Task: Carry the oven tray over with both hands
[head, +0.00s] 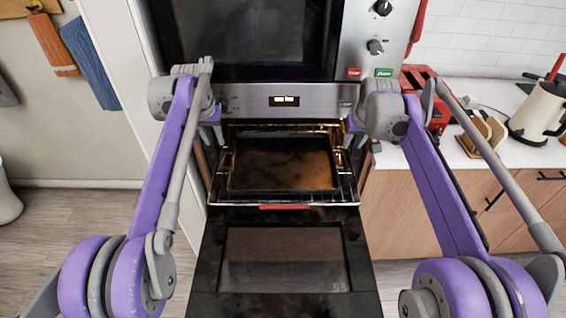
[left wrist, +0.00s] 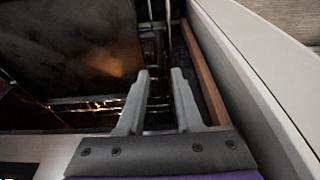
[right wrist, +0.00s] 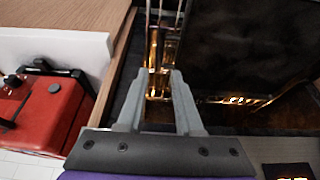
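The oven tray (head: 283,165) is a flat, dark, brown-stained sheet on a wire rack (head: 335,199) that juts from the open oven. It also shows in the left wrist view (left wrist: 80,45) and the right wrist view (right wrist: 255,45). My left gripper (head: 217,140) is at the left side of the oven opening; its fingers (left wrist: 160,75) are apart with nothing visible between them. My right gripper (head: 350,140) is at the right side of the opening; its fingers (right wrist: 166,75) are also apart, pointing toward the rack's side rails. Both grippers appear clear of the tray.
The oven door (head: 285,255) is folded down in front. A red toolbox-like case (head: 420,82), a wooden rack (head: 483,137) and a cream kettle (head: 540,112) stand on the right counter. A white panel (head: 135,80) borders the left side.

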